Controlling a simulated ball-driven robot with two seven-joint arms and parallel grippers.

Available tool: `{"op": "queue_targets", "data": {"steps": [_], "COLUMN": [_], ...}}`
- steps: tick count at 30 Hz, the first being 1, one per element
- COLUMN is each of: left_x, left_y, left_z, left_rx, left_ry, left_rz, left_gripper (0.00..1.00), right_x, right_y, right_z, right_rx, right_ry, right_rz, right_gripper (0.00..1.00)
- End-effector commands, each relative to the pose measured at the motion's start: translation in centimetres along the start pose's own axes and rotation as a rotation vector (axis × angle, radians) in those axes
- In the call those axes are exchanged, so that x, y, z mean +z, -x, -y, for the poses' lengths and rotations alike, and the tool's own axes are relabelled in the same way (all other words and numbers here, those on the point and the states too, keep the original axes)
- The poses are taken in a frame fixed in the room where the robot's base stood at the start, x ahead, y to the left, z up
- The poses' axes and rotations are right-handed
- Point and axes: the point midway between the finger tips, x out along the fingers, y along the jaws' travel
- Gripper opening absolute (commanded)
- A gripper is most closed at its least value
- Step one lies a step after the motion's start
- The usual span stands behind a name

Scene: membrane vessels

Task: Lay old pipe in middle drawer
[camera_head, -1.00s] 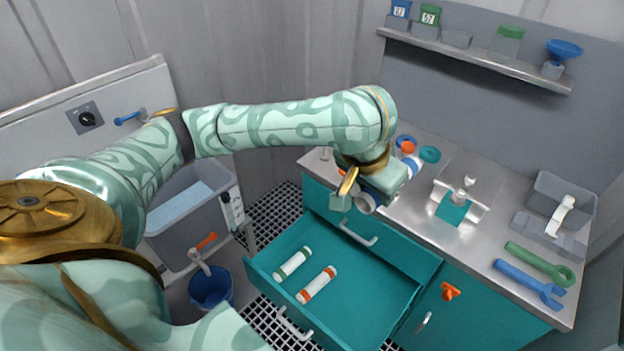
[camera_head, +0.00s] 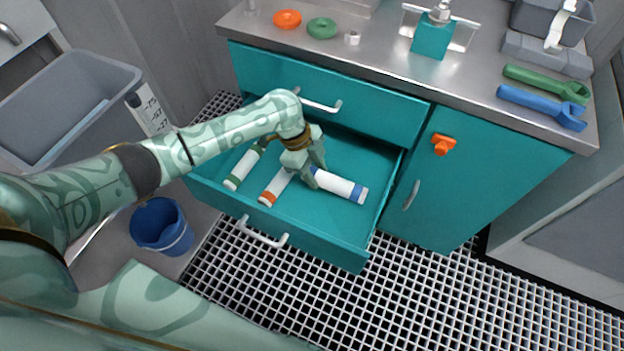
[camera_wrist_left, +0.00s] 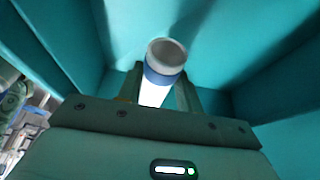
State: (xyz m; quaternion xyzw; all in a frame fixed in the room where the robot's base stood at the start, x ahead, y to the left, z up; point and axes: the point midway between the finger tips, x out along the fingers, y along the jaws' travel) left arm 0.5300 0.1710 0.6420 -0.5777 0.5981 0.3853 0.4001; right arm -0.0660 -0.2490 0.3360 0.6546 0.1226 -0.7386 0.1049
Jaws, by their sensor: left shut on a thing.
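The old pipe is a white tube with blue bands (camera_head: 342,186). It lies inside the open teal drawer (camera_head: 290,238), low over or on its floor; I cannot tell whether it touches. My left gripper (camera_head: 312,176) reaches down into this drawer and is shut on the pipe. In the left wrist view the blue-banded pipe end (camera_wrist_left: 163,62) sticks out between the fingers (camera_wrist_left: 158,90). Two other white pipes lie left of it in the drawer, one with green bands (camera_head: 243,167) and one with orange bands (camera_head: 273,188). My right gripper is not in view.
A shut drawer (camera_head: 370,108) is above the open one, under the metal counter. A cupboard door with an orange knob (camera_head: 443,144) is at right. The drawer's right part has free room.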

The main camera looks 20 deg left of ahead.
Motion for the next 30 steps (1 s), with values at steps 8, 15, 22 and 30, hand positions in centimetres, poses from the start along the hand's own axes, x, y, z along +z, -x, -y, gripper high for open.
{"op": "queue_targets", "data": {"steps": [8, 15, 22, 30], "left_x": [2.2, 3.4, 3.3, 3.4], "left_y": [-5.2, -8.2, -7.8, -8.1], "left_z": [-0.1, -0.1, -0.1, -0.1], "left_rx": [0.005, 0.005, 0.0, 0.0], "left_ry": [0.003, 0.004, 0.002, 0.002], "left_rz": [0.001, 0.002, 0.003, 0.003], "left_gripper": [0.12, 0.12, 0.12, 0.57], "right_x": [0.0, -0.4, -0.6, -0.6], "right_y": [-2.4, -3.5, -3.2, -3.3], "right_z": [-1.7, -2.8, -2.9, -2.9], "right_rx": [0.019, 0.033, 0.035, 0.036], "right_ry": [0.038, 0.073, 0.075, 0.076], "right_rz": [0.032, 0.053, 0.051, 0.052], "right_gripper": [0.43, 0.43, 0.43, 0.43]}}
